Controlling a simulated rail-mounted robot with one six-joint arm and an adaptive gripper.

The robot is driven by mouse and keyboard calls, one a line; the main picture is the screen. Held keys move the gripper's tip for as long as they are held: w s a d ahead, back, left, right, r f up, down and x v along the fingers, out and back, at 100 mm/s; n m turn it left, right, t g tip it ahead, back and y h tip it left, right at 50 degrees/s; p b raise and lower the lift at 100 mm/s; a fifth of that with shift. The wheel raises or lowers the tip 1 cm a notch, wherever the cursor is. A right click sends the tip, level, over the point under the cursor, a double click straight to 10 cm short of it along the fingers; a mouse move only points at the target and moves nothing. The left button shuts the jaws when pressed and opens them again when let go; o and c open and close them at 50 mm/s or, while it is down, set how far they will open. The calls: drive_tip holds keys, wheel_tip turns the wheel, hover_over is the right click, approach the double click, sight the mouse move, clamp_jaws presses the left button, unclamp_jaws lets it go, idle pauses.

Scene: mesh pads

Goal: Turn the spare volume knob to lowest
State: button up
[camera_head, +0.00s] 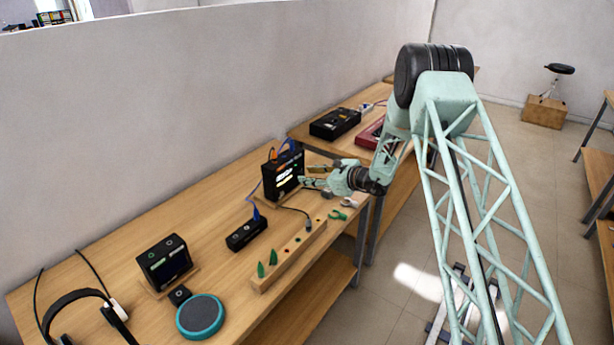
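No knob can be made out for certain at this size, and nothing in view is readable as the spare volume knob. My gripper (308,180) is at the right side of an upright black box (270,178) with bright display marks and plugged cables. The fingers point left toward its front and seem very close. I cannot tell whether they touch it, or whether they are open or shut. A second black unit with a screen (165,262) stands on a wooden base nearer the camera. A small flat black box (246,233) lies between the two.
A wooden rail with green pegs (290,258) runs along the bench's front edge. Headphones (72,297) and a round teal-rimmed disc (200,315) lie at the near end. A black case (334,124) and a red item (370,134) are on the farther bench.

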drive_tip(key=v, duration=1)
drive_tip(key=shift+s+d+r, duration=0.2)
drive_tip(key=shift+d, duration=0.05)
drive_tip(key=shift+r, duration=0.1)
